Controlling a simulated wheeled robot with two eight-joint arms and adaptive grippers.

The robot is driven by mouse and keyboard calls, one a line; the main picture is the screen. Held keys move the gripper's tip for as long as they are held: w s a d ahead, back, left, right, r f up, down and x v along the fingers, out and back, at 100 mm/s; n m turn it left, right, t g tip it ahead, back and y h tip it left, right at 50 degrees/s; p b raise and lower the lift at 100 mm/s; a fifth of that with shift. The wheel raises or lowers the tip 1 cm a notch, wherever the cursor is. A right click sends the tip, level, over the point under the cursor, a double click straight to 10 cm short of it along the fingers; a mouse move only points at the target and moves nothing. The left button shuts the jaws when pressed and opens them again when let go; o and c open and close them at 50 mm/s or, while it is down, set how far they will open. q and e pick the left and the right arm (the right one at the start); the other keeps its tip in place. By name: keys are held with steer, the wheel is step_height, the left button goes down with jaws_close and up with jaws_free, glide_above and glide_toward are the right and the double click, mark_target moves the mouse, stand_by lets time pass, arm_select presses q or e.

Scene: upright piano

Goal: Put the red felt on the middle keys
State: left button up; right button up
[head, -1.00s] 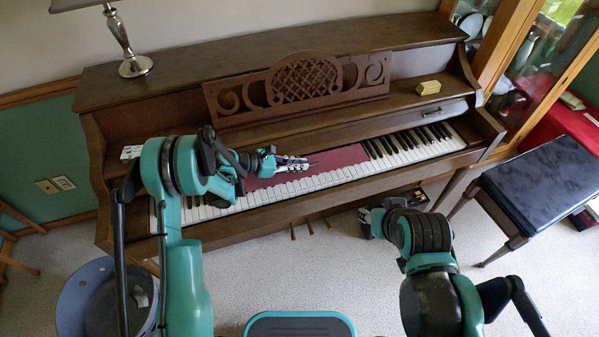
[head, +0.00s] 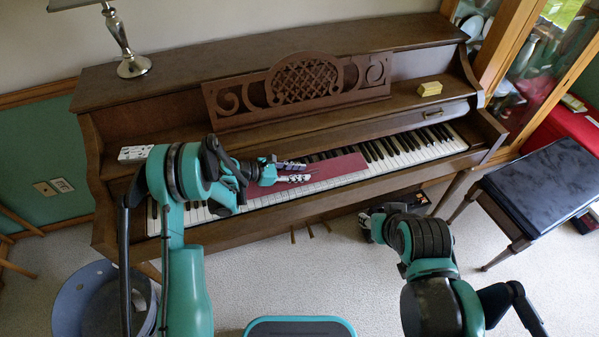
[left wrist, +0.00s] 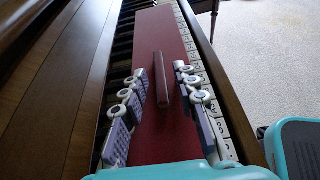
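The red felt (head: 335,168) is a long dark red strip lying along the middle keys of the piano keyboard (head: 410,147). It also shows in the left wrist view (left wrist: 160,28), with a raised red handle (left wrist: 161,78) along its middle.
A black-topped bench (head: 545,190) stands at the right. A yellow block (head: 429,89) and a white item (head: 134,153) rest on the piano's ledge. A lamp (head: 128,50) stands on top. A blue-grey bin (head: 95,300) is at lower left.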

arm_select(q)
steer(key=p+v, duration=0.4)
steer(key=v, duration=0.8)
steer(key=shift+w+r, duration=0.1)
steer(key=s+r+m+y, duration=0.3)
steer(key=s+r+m, duration=0.15)
steer(key=r, duration=0.25)
steer(key=s+r+m+y, duration=0.4)
steer(key=r+m, duration=0.1)
steer(key=r, duration=0.2)
steer(key=s+a+r+m+t+y, duration=0.1)
steer(key=s+a+r+m+y, duration=0.1)
steer(key=s+m, duration=0.4)
steer(key=s+a+r+m+t+y, duration=0.2)
steer(key=s+a+m, duration=0.3)
steer(key=s, duration=0.5)
steer(key=shift+s+r+m+y, duration=0.25)
steer(key=shift+m+y, duration=0.3)
steer(key=shift+y, duration=0.35)
steer(key=shift+a, duration=0.15)
